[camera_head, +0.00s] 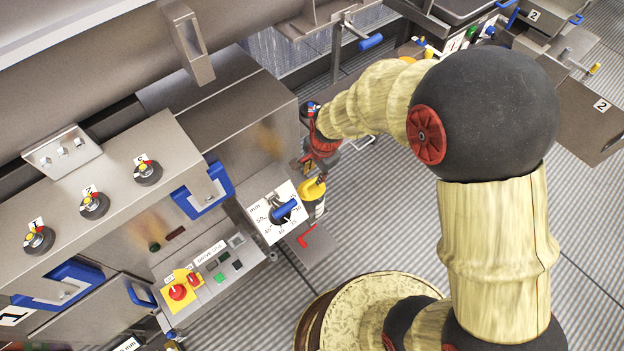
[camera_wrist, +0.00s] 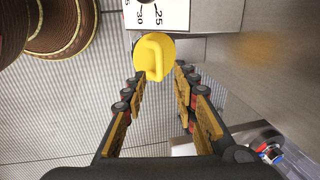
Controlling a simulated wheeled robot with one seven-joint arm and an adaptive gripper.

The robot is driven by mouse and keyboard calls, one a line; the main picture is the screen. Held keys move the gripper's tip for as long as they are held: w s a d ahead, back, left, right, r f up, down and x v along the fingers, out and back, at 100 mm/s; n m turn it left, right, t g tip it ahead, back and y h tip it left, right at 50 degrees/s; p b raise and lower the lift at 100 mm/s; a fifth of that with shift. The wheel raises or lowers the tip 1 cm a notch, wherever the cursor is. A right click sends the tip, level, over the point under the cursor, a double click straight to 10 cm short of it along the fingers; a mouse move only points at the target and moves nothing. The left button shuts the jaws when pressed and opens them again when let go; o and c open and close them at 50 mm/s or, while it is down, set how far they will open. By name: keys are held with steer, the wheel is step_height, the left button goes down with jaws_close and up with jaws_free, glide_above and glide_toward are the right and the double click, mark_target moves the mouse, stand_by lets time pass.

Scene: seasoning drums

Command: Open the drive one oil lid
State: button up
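My gripper (camera_head: 309,169) is close above the lid in the head view. In the wrist view my gripper (camera_wrist: 158,78) has its two fingers apart, one on either side, with nothing held between them. I cannot tell whether a fingertip touches the lid.
A dial panel with a blue knob (camera_head: 285,209) stands just left of the lid. A red handle (camera_head: 307,238) is below it. The steel housing (camera_head: 245,130) rises close on the left. A control box with red buttons (camera_head: 178,292) is lower left. Ribbed floor lies open to the right.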

mark_target(311, 182)
steer(key=f, duration=0.2)
steer(key=f+b, duration=0.1)
steer(key=w+f, duration=0.1)
steer(key=f, duration=0.1)
steer(key=shift+a+f+b, duration=0.3)
steer(key=shift+b, duration=0.1)
jaws_close()
stand_by(0.5)
